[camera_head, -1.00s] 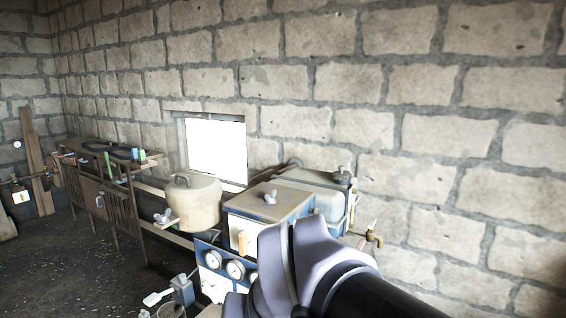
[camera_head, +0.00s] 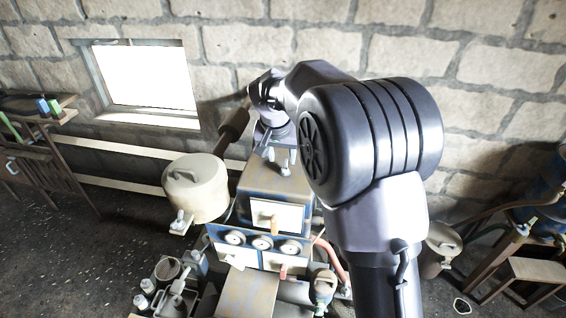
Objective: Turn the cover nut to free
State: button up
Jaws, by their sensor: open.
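A small pale wing nut (camera_head: 284,167), which appears to be the cover nut, stands on the worn tan lid (camera_head: 262,179) of a blue engine box. My gripper (camera_head: 277,146) is above the lid, pointing down, just over the nut. Its fingers are small and partly merge with the nut, so I cannot tell whether they touch it or stand around it. The gripper is open. My large arm joint hides the area right of the lid. Another pale wing nut (camera_head: 180,222) is on a bracket below the cream tank.
The cream tank (camera_head: 195,187) stands close left of the box. Gauges (camera_head: 262,242) line the front panel. A dark cylinder (camera_head: 233,125) is behind, near the window (camera_head: 150,75) and the stone wall. A wooden stand (camera_head: 536,270) is at right.

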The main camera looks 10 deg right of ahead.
aim_at(286, 169)
jog(key=x, duration=0.4)
jog(key=shift+s+d+f, duration=0.1)
jog(key=shift+d+f, duration=0.2)
jog(key=shift+d, duration=0.1)
jog(key=shift+w+a+f, duration=0.15)
jog(key=shift+w+f, duration=0.2)
jog(key=shift+f, duration=0.2)
jog(key=shift+s, duration=0.1)
grip_shut()
